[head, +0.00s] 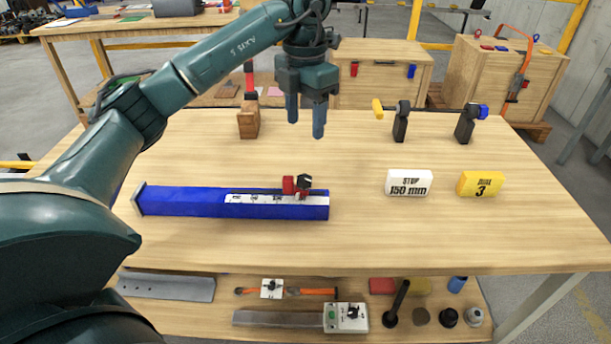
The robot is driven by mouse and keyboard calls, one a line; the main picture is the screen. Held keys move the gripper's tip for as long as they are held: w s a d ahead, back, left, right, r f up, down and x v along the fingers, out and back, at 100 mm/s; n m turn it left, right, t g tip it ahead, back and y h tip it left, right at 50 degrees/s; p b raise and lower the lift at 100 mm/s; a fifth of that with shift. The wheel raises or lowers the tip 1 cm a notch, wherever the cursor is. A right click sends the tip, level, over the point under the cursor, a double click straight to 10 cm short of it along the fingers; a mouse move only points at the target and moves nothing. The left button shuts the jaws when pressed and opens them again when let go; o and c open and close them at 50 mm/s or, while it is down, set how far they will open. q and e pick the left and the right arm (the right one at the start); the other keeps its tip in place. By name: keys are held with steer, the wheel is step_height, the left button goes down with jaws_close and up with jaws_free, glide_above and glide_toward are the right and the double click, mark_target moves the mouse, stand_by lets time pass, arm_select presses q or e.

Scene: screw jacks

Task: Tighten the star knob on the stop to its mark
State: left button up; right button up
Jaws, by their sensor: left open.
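A blue rail (180,201) with a white scale strip (250,198) lies along the table's left half. The knob's mark is too small to make out. A white sign (408,182) reads "STOP 150 mm". My left gripper (306,130) is open and empty, pointing down above the table behind the stop, apart from it. My right gripper is not in view.
A yellow sign (481,184) reading "3" stands right of the white one. Two dark clamps, one with a yellow end (400,122) and one with a blue end (466,125), stand behind. A wooden block (248,121) stands at back left. The table's front middle is clear.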

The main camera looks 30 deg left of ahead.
mark_target(306, 177)
arm_select(q)
step_height(306, 177, down, 13)
steer(key=shift+d+r+b, duration=0.1)
steer(key=shift+b, duration=0.9)
steer(key=shift+c, duration=0.4)
steer(key=c, duration=0.9)
